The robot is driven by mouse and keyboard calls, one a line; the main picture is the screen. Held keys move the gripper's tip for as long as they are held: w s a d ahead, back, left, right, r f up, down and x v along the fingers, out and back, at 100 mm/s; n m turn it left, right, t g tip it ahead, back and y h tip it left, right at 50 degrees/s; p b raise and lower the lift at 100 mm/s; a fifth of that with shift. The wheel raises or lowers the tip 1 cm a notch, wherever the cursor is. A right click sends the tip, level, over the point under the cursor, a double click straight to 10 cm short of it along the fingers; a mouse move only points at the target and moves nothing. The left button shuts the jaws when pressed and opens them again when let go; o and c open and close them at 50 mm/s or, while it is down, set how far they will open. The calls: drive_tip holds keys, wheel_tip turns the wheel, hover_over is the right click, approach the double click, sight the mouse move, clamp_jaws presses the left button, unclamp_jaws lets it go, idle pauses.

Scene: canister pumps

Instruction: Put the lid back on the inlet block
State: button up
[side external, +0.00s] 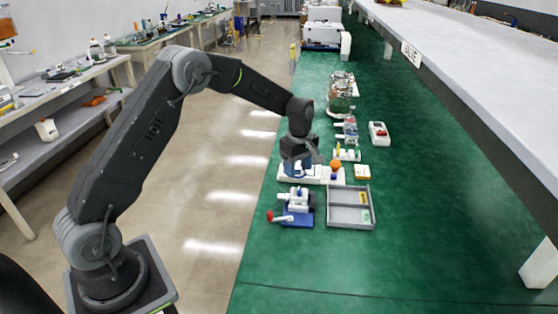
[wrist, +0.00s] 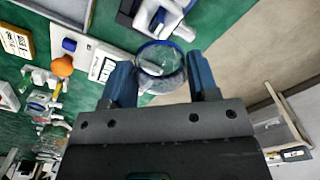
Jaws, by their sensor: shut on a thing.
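My gripper (side external: 299,158) is low over a white base plate (side external: 325,177) on the green bench. In the wrist view, its two blue fingers (wrist: 160,68) stand apart on either side of a round, clear piece with a blue rim (wrist: 161,47), and it is shut on that piece. I cannot tell whether this piece is the lid, or whether it touches anything below. No inlet block can be made out for certain; the gripper hides part of the plate. An orange ball-shaped knob (side external: 336,164) stands on the plate, right of the gripper.
A blue-based white pump unit (side external: 297,203) with a red-ended handle (side external: 279,217) stands in front. A grey tray (side external: 340,216) with small coloured parts lies to its right. A small orange-and-white box (side external: 362,172) and a red-and-white device (side external: 379,134) stand nearby. The bench's front right is clear.

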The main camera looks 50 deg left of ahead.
sight(300, 188)
drive_tip(key=shift+w+d+f, duration=0.1)
drive_tip(key=shift+w+d, duration=0.05)
drive_tip(key=shift+d, duration=0.3)
drive_tip(key=shift+f, duration=3.1)
drive_tip(key=shift+f, duration=0.15)
drive_tip(key=o, duration=1)
drive_tip(key=shift+o, duration=0.3)
drive_tip(key=shift+o, duration=1.1)
